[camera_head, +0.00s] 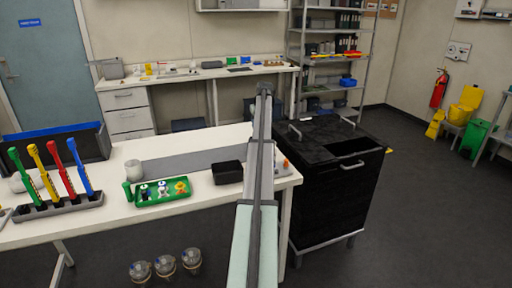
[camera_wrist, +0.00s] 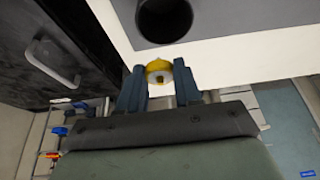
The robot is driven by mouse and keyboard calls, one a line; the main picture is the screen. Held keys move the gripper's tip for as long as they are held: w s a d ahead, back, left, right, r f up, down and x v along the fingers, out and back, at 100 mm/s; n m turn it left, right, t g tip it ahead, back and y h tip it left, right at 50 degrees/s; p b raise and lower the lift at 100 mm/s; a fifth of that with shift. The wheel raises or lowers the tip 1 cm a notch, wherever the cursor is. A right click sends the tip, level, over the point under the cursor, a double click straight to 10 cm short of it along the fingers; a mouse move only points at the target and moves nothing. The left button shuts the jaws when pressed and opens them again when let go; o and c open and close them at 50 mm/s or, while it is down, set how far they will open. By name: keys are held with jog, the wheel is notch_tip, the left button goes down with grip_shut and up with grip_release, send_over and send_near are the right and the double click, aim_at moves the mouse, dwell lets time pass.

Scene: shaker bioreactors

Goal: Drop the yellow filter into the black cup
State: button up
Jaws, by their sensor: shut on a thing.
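The yellow filter (camera_wrist: 155,67) is a small yellow ring with a pale middle, in the wrist view. My gripper (camera_wrist: 159,75) is shut on it, with a blue-grey finger on each side. In the head view my arm runs up the middle, and I cannot make out the cup or the filter there.
In the head view, a black open box (camera_head: 228,173) and a green tray (camera_head: 150,202) with small items stand on the white table (camera_head: 120,222). A pipette rack (camera_head: 60,206) is at left. A black cabinet (camera_head: 335,200) stands close on the right.

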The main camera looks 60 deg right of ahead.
jog(key=shift+f, duration=0.25)
jog(key=o, duration=1.1)
jog(key=shift+o, duration=0.2)
jog(key=v, duration=1.4)
